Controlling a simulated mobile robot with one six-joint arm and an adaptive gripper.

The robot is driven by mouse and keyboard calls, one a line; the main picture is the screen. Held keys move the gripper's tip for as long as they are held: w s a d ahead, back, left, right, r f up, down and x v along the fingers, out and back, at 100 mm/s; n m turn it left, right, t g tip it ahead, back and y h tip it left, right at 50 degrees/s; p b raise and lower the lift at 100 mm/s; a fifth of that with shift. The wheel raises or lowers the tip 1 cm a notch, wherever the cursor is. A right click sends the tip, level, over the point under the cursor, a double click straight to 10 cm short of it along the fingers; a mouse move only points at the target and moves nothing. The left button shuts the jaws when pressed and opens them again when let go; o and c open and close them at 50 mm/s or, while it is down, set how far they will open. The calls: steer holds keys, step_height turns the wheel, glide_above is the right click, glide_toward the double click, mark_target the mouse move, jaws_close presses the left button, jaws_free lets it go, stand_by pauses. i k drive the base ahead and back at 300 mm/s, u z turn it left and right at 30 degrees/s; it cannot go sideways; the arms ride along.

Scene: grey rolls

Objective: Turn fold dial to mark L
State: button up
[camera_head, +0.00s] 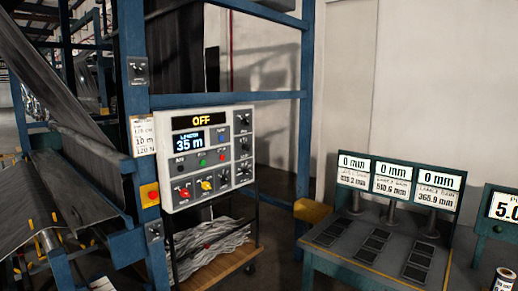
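A white control panel (207,158) is fixed to the blue machine frame. Its upper display (200,121) reads OFF and a display below it reads 35 m. Small dark dials line the panel's right column, with one at the top (243,119) and one lower (244,168). A red knob (183,193) and a yellow knob (206,185) sit along the bottom. Other dark dials are on the blue post, one high (138,70) and one low (154,232). Labels and marks are too small to read, so I cannot tell which is the fold dial. My gripper is not in view.
A red button on a yellow box (150,195) is on the post. A wooden-topped cart (222,265) with tangled grey material stands below the panel. Grey sheet material (40,90) runs at left. A green bench (390,255) with several 0 mm displays stands at right.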

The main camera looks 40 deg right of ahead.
mark_target(244, 147)
steer(key=z, duration=0.9)
steer(key=k, duration=1.35)
steer(key=z, duration=0.4)
steer(key=i, duration=1.85)
steer(key=u, duration=0.25)
